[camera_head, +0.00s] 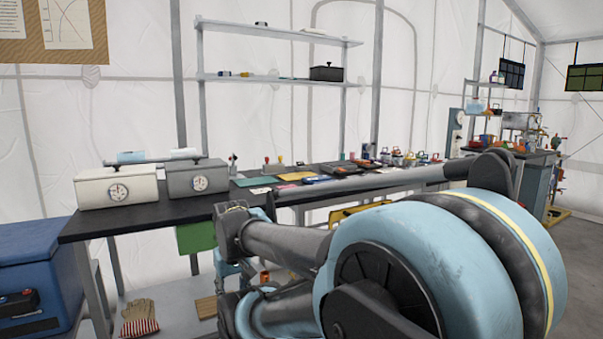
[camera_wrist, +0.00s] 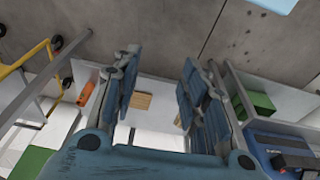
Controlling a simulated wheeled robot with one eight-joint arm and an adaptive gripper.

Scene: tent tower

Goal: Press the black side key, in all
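I cannot make out a black side key in either view. A white box with a round dial (camera_head: 117,188) and a grey box with a round dial (camera_head: 197,179) stand side by side at the left end of the dark bench (camera_head: 150,218). In the head view my arm hides part of the bench.
A blue chest (camera_head: 40,265) with a black item stands left of the bench; it also shows in the wrist view (camera_wrist: 262,145). Striped gloves (camera_head: 139,318) lie below the bench. Small items crowd the bench further right. A wall rack (camera_head: 275,78) rises behind.

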